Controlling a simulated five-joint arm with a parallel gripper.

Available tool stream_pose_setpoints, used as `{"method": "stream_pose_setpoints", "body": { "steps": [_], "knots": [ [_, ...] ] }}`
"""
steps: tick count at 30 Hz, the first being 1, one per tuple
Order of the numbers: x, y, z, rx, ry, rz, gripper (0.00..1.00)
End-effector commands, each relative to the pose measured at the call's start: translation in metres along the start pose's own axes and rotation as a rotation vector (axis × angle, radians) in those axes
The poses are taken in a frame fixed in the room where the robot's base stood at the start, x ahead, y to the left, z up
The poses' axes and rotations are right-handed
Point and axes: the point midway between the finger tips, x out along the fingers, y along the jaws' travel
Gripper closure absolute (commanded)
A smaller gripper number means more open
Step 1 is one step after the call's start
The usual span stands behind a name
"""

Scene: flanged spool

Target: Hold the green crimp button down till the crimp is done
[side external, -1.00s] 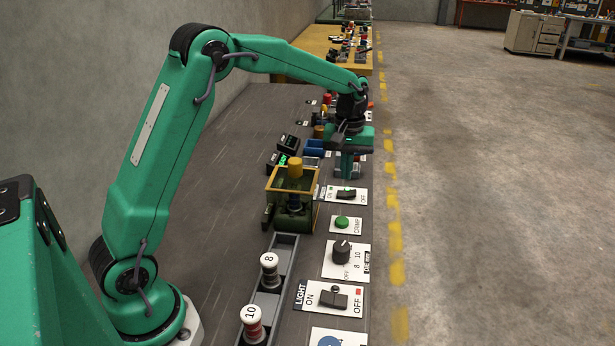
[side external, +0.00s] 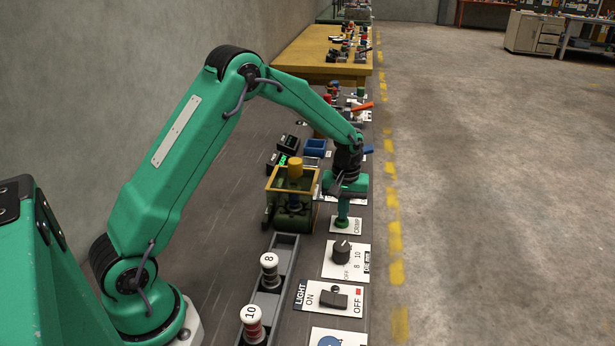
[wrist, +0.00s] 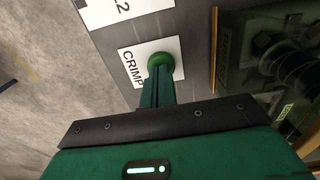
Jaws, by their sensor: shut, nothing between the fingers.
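The green crimp button (side external: 341,225) is on its white CRIMP plate (side external: 357,227) near the bench's right edge. In the wrist view the round button (wrist: 162,57) shows past my fingers. My gripper (side external: 343,215) points straight down over it, fingers shut and empty. In the wrist view the fingertips (wrist: 159,72) overlap the button and appear to touch it; I cannot tell how far it is pressed. The crimp machine (side external: 290,212), with a yellow frame and a brass-coloured cylinder on top, stands just left of my gripper.
A DIE knob (side external: 341,249) and a LIGHT switch (side external: 333,297) lie nearer along the panel. A grey rack (side external: 283,260) holds spools marked 8 and 10. A small green-lit display (side external: 281,161) stands behind the machine. The floor to the right is clear.

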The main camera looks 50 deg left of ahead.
Motion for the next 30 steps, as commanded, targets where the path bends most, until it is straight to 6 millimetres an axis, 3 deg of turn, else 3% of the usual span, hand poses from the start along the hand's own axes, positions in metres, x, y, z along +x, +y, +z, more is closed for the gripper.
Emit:
{"method": "stream_pose_setpoints", "body": {
  "steps": [14,22,30],
  "knots": [
    [0.006,0.000,0.000,0.000,0.000,0.000,1.00],
    [0.028,0.000,0.000,0.000,-0.002,-0.002,1.00],
    [0.031,-0.002,0.002,0.000,-0.005,-0.004,1.00]
  ]
}}
